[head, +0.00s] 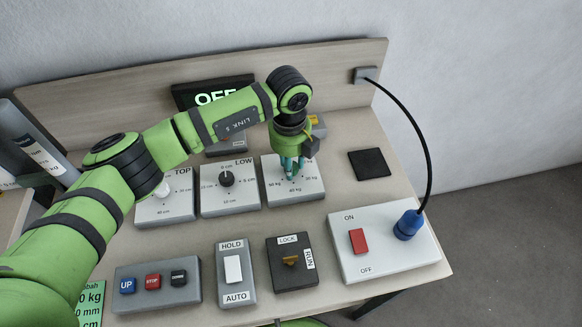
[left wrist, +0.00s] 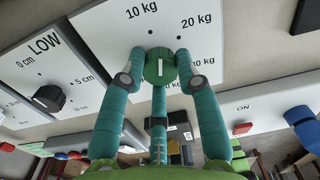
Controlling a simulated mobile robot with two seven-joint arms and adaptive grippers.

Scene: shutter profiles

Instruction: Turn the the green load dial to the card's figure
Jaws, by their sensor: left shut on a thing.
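The green load dial (left wrist: 160,67) is a round knob with a white pointer line, on a light panel (left wrist: 112,38) with kg marks around it. In the left wrist view the line is roughly upright; which end points is unclear. Labels reading 10 kg and 20 kg show, others are partly covered. My left gripper (head: 291,168) is shut on the dial, its teal fingers around the knob; in the head view they hide most of it. A green card (head: 91,303) at lower left shows only line ends in kg, mm and cm; my left arm covers the rest. My right gripper is out of view.
The LOW dial (head: 227,179) and the TOP panel (head: 165,205) stand left of the load panel. In front are push buttons (head: 152,281), a HOLD/AUTO switch (head: 233,270), a LOCK/RUN switch (head: 291,261) and an ON/OFF box (head: 385,262) with a cabled blue plug (head: 408,225). A display (head: 215,97) reads OFF.

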